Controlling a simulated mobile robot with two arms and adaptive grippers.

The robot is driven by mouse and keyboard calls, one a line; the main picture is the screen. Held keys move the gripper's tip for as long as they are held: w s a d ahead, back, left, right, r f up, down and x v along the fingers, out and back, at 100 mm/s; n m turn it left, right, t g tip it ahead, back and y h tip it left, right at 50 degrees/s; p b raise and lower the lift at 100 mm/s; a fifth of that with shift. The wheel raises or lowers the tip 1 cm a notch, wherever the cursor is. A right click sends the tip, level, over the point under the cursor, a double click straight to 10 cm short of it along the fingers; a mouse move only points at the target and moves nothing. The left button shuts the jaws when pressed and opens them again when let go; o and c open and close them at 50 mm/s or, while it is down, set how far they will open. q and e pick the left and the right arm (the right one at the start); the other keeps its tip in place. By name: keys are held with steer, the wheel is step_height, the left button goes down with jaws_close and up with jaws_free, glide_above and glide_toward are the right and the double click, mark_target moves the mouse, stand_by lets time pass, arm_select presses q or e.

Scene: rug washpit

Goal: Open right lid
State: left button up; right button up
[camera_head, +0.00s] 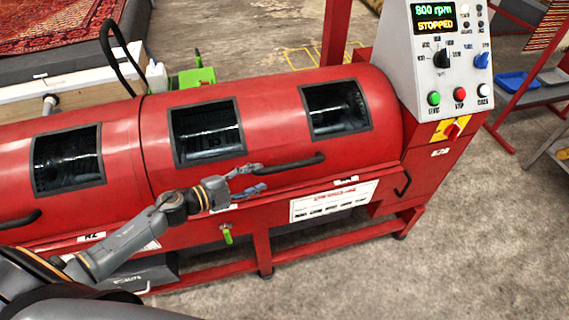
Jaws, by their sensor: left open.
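The right lid (270,120) is the red curved cover on the right part of the long red machine. It has two dark windows and lies down on the drum housing, shut. Its black bar handle (291,163) runs along the lower front edge. My left gripper (257,178) is open, just left of the handle's left end, in front of the lid's lower edge. I cannot tell whether it touches the handle; nothing shows between its fingers. My right gripper is not in view.
A left lid (110,135) with its own handle (20,219) adjoins it. The control panel (440,65) at the right reads "800 rpm STOPPED". A green valve handle (227,234) hangs below. A red post (335,30) stands behind. The floor (450,240) at front right is clear.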

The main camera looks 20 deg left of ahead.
mark_target(284, 168)
arm_select(q)
steer(key=x, duration=0.8)
steer(key=shift+w+d+p, duration=0.1)
steer(key=shift+w+p, duration=0.2)
steer(key=shift+p, duration=0.1)
steer(key=shift+w+d+f, duration=0.2)
steer(key=shift+w+d, duration=0.2)
steer(key=shift+w, duration=0.15)
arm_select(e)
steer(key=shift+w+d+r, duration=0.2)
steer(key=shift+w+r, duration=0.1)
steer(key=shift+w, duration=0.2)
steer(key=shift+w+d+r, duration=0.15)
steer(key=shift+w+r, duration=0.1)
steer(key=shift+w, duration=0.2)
arm_select(q)
steer(key=shift+c, duration=0.5)
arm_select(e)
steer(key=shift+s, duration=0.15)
arm_select(q)
jaws_close()
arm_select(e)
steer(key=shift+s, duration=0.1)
